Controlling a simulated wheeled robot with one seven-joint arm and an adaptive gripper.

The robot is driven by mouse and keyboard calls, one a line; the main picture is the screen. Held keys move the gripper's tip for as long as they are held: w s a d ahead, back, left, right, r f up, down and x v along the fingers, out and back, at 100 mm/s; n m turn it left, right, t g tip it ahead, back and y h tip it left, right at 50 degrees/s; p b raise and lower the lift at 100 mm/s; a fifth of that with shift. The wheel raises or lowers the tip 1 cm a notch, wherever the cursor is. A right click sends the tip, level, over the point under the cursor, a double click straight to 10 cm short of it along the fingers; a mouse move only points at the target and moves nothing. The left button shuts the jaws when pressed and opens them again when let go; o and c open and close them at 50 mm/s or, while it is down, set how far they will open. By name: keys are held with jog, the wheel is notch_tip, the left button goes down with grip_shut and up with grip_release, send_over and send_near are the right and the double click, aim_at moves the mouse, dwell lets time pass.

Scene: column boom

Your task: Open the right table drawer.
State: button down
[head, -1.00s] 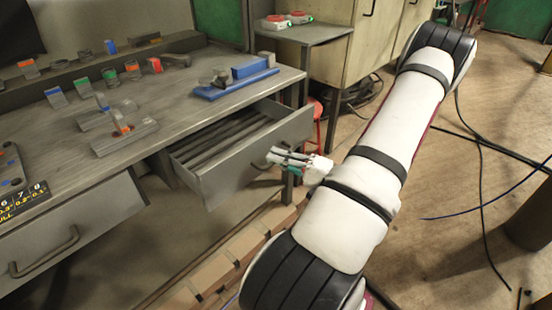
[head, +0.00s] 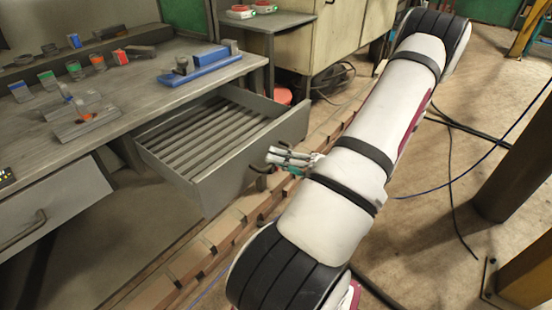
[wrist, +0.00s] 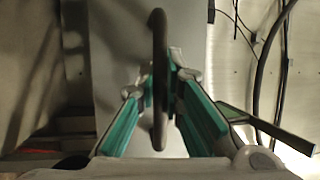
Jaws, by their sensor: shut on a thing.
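The right table drawer (head: 225,165) is pulled well out from under the grey workbench, and its slatted inside shows in the head view. Its dark bar handle (head: 262,170) sits on the front panel; in the wrist view the handle (wrist: 159,50) runs upright between the fingers. My gripper (head: 285,158) is at the drawer front, shut on the handle. In the wrist view the green-padded fingers (wrist: 158,95) stand on both sides of the handle. My arm hides part of the floor to the right of the drawer.
The left drawer (head: 45,210) is shut. The bench top (head: 150,95) holds a blue vise-like tool (head: 207,65) and several small coloured parts. A yellow-based post (head: 525,275) stands at the right, and cables lie on the floor.

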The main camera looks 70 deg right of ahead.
jog(key=c, duration=1.7)
grip_release()
jog(key=v, duration=1.2)
jog(key=shift+w, duration=0.1)
